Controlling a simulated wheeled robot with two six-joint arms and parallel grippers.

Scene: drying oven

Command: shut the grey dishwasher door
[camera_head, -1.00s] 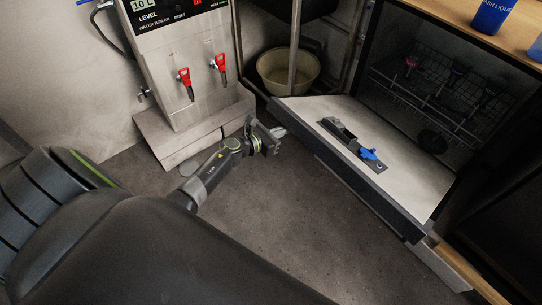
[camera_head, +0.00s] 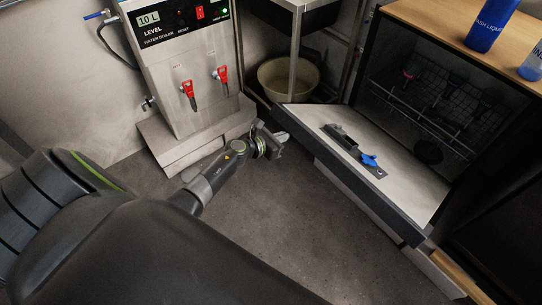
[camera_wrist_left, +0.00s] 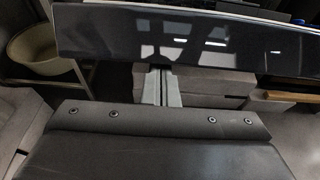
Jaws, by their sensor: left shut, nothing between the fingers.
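The dishwasher door (camera_head: 400,170) hangs open in the head view, its pale inner face up and its dark outer edge toward me. In the left wrist view its dark panel (camera_wrist_left: 200,42) spans the top. My left gripper (camera_head: 279,137) is at the door's left front corner, low beside its edge. Its fingers (camera_wrist_left: 160,85) are shut and empty; in the wrist view they reach the panel's lower edge, and I cannot tell whether they touch it. My right gripper is not in view.
The dishwasher's dark inside holds a wire rack (camera_head: 430,115). A wooden counter (camera_head: 440,25) with a blue bottle (camera_head: 491,24) lies above it. A steel water boiler (camera_head: 190,75) stands left, a cream tub (camera_head: 287,78) behind. The floor before the door is clear.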

